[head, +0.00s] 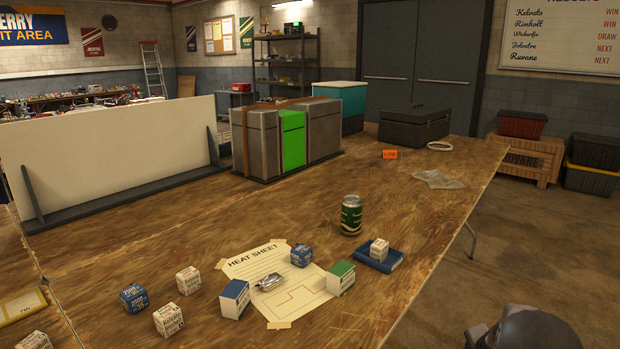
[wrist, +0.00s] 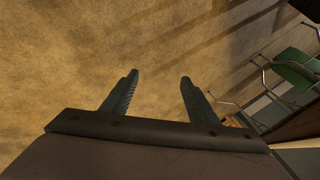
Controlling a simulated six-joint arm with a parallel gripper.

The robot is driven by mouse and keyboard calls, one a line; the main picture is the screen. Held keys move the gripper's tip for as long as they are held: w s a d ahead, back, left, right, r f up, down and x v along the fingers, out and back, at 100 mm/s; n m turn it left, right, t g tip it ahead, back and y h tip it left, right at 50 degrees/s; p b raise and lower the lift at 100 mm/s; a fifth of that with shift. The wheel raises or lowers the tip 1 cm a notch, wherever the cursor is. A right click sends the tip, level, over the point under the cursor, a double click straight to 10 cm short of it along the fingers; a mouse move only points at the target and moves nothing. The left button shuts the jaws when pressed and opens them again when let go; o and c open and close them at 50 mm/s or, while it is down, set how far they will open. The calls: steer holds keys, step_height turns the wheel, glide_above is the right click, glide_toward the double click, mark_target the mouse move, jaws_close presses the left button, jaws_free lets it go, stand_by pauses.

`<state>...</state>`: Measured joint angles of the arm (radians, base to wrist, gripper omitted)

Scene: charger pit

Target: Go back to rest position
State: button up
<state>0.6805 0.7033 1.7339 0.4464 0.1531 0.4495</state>
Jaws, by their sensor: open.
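My gripper (wrist: 158,78) shows in the wrist view with its two dark fingers spread apart and nothing between them. The wrist camera looks past the fingers at a bare tan floor, away from the tabletop things. In the head view a dark rounded part of my arm shows at the bottom right, beside the wooden table (head: 400,235) and off its right edge. The fingers do not show in the head view.
A green chair (wrist: 298,75) stands at right in the wrist view.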

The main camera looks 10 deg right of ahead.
steer(key=s+a+f+n+g+y+p, duration=0.1)
steer(key=s+a+f+n+g, duration=0.15)
steer(key=a, duration=0.45)
steer(key=s+a+f+n+g+y, duration=0.1)
steer(key=s+a, duration=0.3)
steer(key=a, duration=0.2)
steer(key=s+a+f+n+g+y+p, duration=0.1)
steer(key=s+a+n+y, duration=0.15)
steer(key=a, duration=0.45)
steer(key=s+a+r+n+g+h+p, duration=0.1)
steer(key=s+a+r+n+g, duration=0.25)
steer(key=s, duration=0.55)
steer(key=s+a+r+n+g+h+p, duration=0.2)
steer(key=s+a+g, duration=0.15)
steer(key=s, duration=0.55)
steer(key=w+a+r+n+t+y, duration=0.25)
steer(key=a+r+n+t, duration=0.35)
steer(key=a+r, duration=0.3)
step_height(320, 180, up, 28)
steer(key=d+p, duration=0.1)
steer(key=p, duration=2.6)
steer(key=shift+w+r+h, duration=0.25)
steer(key=shift+w+h, duration=0.05)
steer(key=shift+w, duration=0.05)
steer(key=shift+f, duration=0.1)
step_height(320, 180, down, 64)
steer(key=b, duration=6.4)
